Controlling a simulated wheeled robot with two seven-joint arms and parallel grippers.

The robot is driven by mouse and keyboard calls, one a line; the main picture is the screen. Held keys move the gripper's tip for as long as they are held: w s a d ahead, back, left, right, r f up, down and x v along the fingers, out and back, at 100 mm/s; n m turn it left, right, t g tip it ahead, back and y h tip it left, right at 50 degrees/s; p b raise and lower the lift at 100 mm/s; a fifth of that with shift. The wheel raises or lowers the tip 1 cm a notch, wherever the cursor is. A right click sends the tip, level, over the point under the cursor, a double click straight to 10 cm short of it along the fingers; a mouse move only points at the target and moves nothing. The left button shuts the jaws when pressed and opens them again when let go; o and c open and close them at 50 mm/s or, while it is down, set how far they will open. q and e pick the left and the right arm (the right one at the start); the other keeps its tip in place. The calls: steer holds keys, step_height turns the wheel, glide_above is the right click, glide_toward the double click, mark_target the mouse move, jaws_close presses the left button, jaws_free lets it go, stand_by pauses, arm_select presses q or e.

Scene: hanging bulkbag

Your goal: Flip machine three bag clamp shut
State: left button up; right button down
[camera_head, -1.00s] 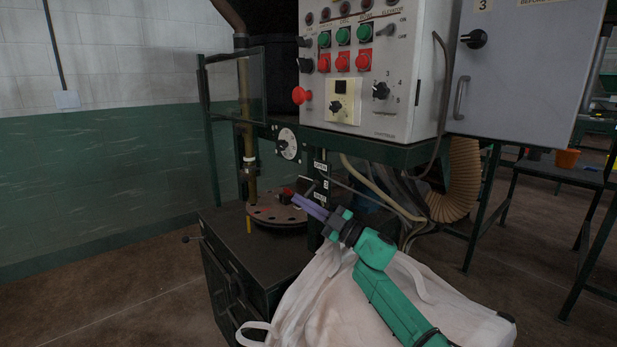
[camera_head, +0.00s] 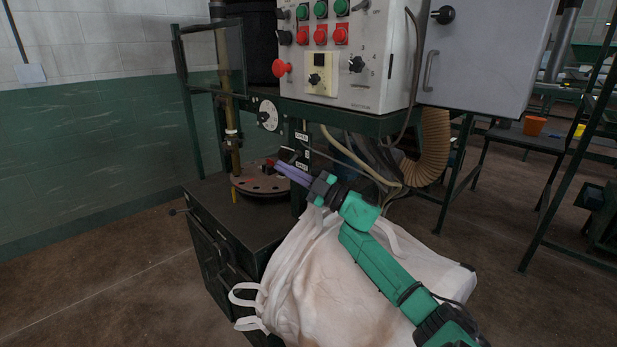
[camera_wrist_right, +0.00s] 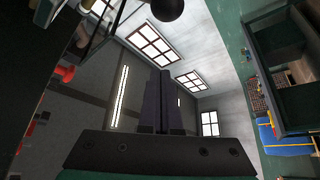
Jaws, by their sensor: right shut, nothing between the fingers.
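The machine's bag clamp is hard to make out. A small red and dark piece (camera_head: 271,162) at my right fingertips, above the round plate (camera_head: 262,186), may be part of it; I cannot tell whether it is open or shut. My right gripper (camera_head: 280,168) has its purple fingers closed together and empty, pointing left at that piece; I cannot tell if they touch it. The fingers also show together in the right wrist view (camera_wrist_right: 161,102), with a black ball knob (camera_wrist_right: 168,8) beyond them. My left gripper is not in view.
The control panel (camera_head: 345,60) with red and green buttons is above. A corrugated hose (camera_head: 431,147) and cables are right of the gripper. Floor at left is clear.

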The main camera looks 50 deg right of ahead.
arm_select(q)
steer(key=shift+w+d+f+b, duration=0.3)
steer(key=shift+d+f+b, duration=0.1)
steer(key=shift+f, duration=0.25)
arm_select(e)
steer(key=f+v, duration=0.1)
steer(key=v, duration=0.6)
steer(key=shift+d, duration=0.5)
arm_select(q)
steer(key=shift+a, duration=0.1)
arm_select(e)
steer(key=shift+a, duration=0.1)
